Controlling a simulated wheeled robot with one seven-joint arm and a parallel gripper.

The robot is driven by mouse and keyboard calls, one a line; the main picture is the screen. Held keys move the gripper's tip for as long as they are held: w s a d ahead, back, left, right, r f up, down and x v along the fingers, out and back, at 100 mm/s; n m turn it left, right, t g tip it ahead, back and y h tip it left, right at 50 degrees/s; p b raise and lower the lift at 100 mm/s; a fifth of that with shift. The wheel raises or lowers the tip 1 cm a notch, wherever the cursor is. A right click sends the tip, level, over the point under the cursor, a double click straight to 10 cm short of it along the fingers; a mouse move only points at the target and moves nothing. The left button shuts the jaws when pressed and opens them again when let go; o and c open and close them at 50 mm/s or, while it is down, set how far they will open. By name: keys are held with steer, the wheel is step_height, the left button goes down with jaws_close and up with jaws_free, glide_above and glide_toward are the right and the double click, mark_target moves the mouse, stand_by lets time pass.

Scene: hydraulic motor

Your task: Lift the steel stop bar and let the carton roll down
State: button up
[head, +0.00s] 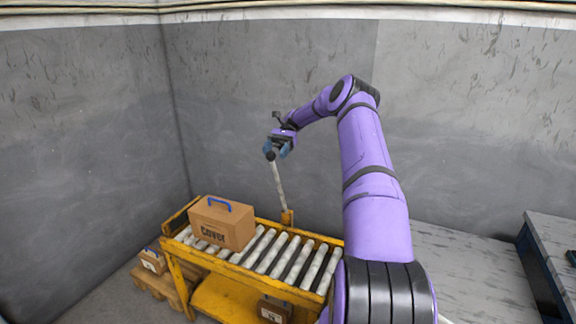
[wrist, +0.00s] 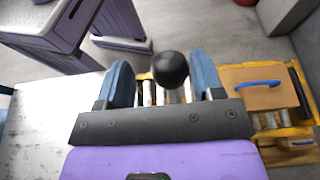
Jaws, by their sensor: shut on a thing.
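The steel stop bar (head: 279,186) stands steeply tilted, its lower end at a yellow bracket on the far rail of the roller conveyor (head: 262,252). Its black ball knob (wrist: 170,69) is between the two blue fingers in the wrist view. My gripper (head: 279,149) is shut on the bar at this knob end, high above the rollers. The brown carton (head: 222,224), marked "Cover" and with a blue handle, sits on the rollers at the left end. The carton also shows at the right of the wrist view (wrist: 250,98). The bar does not lie across the rollers.
The rollers right of the carton are bare. Smaller boxes (head: 153,261) (head: 272,309) lie low by the yellow frame. Grey walls (head: 90,110) stand close behind and to the left. A grey bench (head: 555,235) is at the right.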

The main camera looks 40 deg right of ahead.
steer(key=o, duration=0.7)
steer(key=s, duration=0.1)
steer(key=s+a, duration=0.1)
steer(key=s, duration=0.1)
steer(key=s+a, duration=0.1)
steer(key=shift+s+r, duration=0.2)
steer(key=shift+s, duration=0.15)
steer(key=s, duration=0.3)
steer(key=shift+s+a+r, duration=0.2)
steer(key=shift+a+r, duration=0.1)
steer(key=shift+a, duration=0.05)
steer(key=c, duration=0.7)
steer(key=shift+s+a+r, duration=0.1)
steer(key=shift+s+a, duration=0.4)
steer(key=shift+s, duration=0.25)
steer(key=shift+s+a+r, duration=0.1)
steer(key=shift+s+a, duration=0.45)
steer(key=shift+s, duration=0.25)
steer(key=shift+s+a, duration=0.5)
steer(key=shift+s, duration=0.25)
